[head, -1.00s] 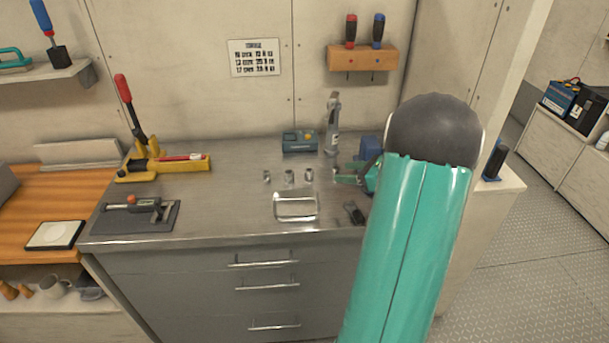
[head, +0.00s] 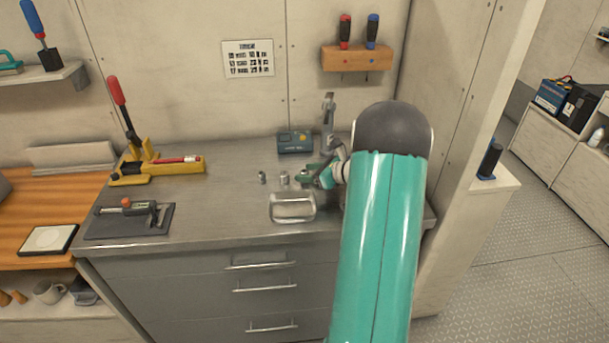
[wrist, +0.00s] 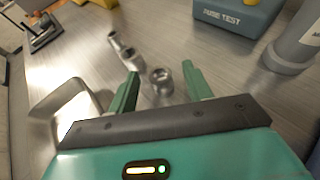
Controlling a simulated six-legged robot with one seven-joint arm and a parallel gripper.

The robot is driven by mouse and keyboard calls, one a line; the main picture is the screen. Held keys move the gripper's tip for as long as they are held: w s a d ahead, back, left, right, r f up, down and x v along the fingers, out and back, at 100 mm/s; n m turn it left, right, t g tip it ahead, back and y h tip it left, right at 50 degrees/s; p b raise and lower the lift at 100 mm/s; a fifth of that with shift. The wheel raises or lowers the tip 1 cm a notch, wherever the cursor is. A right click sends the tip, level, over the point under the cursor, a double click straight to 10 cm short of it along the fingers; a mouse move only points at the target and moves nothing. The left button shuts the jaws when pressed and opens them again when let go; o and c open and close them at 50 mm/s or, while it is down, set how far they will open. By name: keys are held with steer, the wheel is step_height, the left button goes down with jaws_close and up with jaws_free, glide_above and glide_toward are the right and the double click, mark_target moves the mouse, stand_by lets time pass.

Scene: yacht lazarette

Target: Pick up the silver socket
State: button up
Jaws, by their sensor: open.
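Several small silver sockets stand upright on the steel worktop. In the head view I see one at the left (head: 263,177) and one to its right (head: 284,179). In the wrist view there are three in a slanting row: a far socket (wrist: 115,41), a middle socket (wrist: 131,60) and the nearest socket (wrist: 161,81). My gripper (wrist: 160,72) is open, its green fingers on either side of the nearest socket in the picture; I cannot tell whether they are down at its height. In the head view my gripper (head: 309,176) hides that socket.
A shiny metal tray (head: 293,215) lies in front of the sockets. A blue tester box (head: 295,142) and a grey upright tool (head: 328,125) stand behind. A yellow press with a red handle (head: 160,166) and a clamp on a dark plate (head: 125,222) are left. The worktop between is clear.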

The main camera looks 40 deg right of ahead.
jaws_close()
steer(key=shift+r, duration=0.1)
